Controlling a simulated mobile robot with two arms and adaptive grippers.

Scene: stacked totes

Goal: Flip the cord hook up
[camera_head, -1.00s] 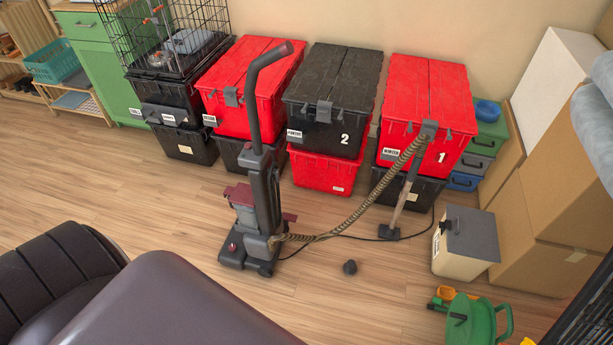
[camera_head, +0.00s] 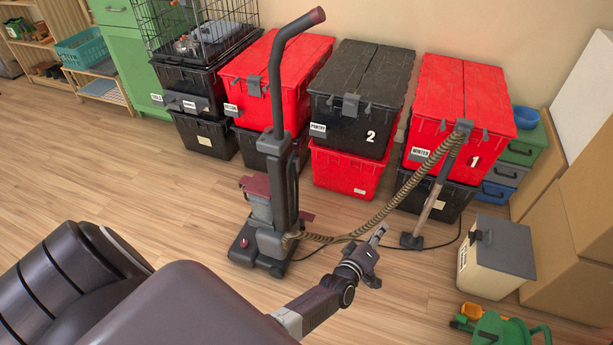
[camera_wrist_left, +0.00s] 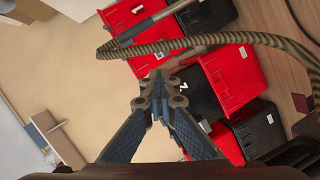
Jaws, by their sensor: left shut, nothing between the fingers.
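An upright vacuum cleaner (camera_head: 284,190) stands on the floor in the head view, dark grey with a curved handle on top. A ribbed tan hose (camera_head: 397,199) runs from its lower body to a floor wand (camera_head: 435,200) leaning by the red tote. I cannot make out the cord hook on the vacuum or tell its position. My left gripper (camera_head: 379,234) is to the right of the vacuum, apart from its body, with its tips near the hose in the picture. In the left wrist view the fingers (camera_wrist_left: 160,84) are shut and empty. My right gripper is not in view.
Stacked red and black totes, among them tote 2 (camera_head: 348,113) and tote 1 (camera_head: 445,140), line the wall behind. A dark cord (camera_head: 335,248) lies on the floor. A beige bin (camera_head: 488,275) and green watering can (camera_head: 505,330) are at right. Floor left of the vacuum is clear.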

